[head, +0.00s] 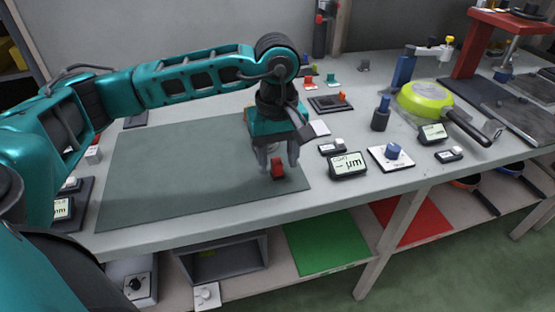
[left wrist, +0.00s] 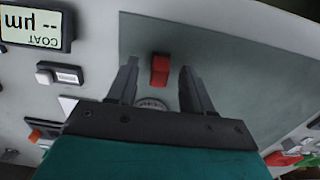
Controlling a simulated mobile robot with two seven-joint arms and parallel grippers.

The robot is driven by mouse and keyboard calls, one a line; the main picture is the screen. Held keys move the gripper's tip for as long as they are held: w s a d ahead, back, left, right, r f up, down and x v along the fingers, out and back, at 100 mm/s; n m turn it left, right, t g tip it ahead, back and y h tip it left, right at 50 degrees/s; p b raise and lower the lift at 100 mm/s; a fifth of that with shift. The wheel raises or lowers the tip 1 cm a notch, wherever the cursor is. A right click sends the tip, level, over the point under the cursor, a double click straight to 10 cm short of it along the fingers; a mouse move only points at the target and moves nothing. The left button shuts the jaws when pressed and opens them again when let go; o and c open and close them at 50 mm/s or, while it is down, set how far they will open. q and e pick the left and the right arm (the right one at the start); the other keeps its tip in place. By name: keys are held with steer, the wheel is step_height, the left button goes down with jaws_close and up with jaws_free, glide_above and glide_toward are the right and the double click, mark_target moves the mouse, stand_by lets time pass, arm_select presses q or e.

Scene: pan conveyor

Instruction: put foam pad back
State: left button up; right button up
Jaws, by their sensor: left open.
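A small red block (head: 278,168) stands on the dark green mat (head: 180,170) near the mat's right end; I cannot tell whether it is the foam pad. My left gripper (head: 279,160) points down at it, open, with a finger on each side. In the left wrist view the red block (left wrist: 160,69) shows between the two spread fingertips (left wrist: 158,70), with gaps on both sides. A round, pale-marked disc (left wrist: 151,103) shows behind it, partly hidden by the gripper. My right gripper is not in view.
Right of the mat stand a display box (head: 348,165), a white plate with a blue knob (head: 391,156) and a dark blue cylinder (head: 381,115). A lime-green pan (head: 424,98) lies farther right. Most of the mat left of my gripper is clear.

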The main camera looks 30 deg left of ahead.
mark_target(277, 162)
arm_select(q)
step_height(277, 162, up, 11)
steer(key=p, duration=0.1)
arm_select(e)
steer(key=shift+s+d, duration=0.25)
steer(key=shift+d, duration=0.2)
arm_select(q)
steer(key=shift+f, duration=0.15)
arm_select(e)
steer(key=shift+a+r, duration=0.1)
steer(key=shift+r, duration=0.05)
